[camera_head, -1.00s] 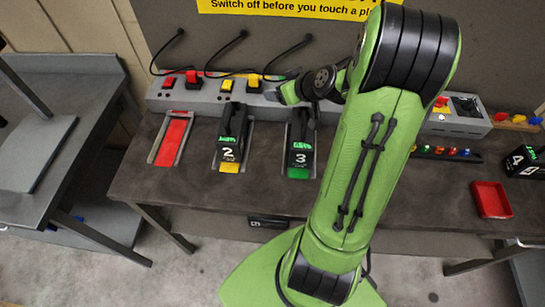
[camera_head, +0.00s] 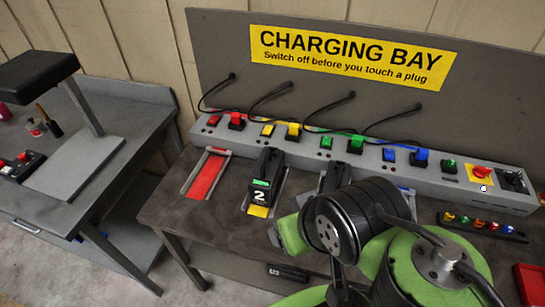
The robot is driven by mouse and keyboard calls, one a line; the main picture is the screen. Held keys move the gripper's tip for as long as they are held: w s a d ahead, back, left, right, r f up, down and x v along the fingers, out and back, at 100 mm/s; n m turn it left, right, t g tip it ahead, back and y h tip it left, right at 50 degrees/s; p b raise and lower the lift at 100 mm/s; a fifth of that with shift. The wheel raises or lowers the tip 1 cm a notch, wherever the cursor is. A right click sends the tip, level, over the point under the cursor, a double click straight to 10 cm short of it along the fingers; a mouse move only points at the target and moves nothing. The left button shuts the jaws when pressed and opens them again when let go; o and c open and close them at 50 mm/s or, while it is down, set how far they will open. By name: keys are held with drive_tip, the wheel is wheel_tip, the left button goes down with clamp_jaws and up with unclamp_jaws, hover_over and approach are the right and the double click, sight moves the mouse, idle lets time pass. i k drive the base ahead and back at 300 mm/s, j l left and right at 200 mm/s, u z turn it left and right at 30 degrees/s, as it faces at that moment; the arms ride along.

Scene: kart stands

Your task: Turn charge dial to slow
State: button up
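The charge dial (camera_head: 482,173) is a red knob on a yellow plate near the right end of the grey charging strip (camera_head: 300,143). A small white mark sits just below the knob. The dial's markings are too small to read, so its setting cannot be told. My arm stands in front of the strip, below and left of the dial. The end of my arm, with my gripper (camera_head: 283,236), points left over the bench, well away from the dial. The fingers are mostly hidden or dark, so their opening cannot be told.
Colored plugs and switches line the strip, with black cables above. Battery 2 (camera_head: 262,182) stands in its bay beside an empty red bay (camera_head: 206,174). Another battery (camera_head: 335,175) is partly behind my arm. A rack of colored knobs (camera_head: 482,227) and a red tray (camera_head: 530,284) lie right.

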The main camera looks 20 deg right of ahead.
sight(512, 179)
drive_tip(key=z, duration=2.7)
drive_tip(key=i+l+u, duration=0.15)
drive_tip(key=l+u, duration=0.15)
drive_tip(key=u, duration=0.2)
drive_tip(key=l+u, duration=0.3)
drive_tip(key=u, duration=0.2)
drive_tip(key=i+l+u, duration=0.1)
drive_tip(key=l+u, duration=0.25)
drive_tip(key=u, duration=0.15)
drive_tip(key=l+u, duration=0.45)
drive_tip(key=k+l+u, duration=0.1)
drive_tip(key=u, duration=0.4)
drive_tip(key=k+l+u, duration=0.2)
drive_tip(key=l+u, duration=0.15)
drive_tip(key=u, duration=0.15)
drive_tip(key=k+l+u, duration=0.15)
drive_tip(key=u, duration=0.35)
drive_tip(key=k+l+u, duration=0.25)
drive_tip(key=u, duration=0.25)
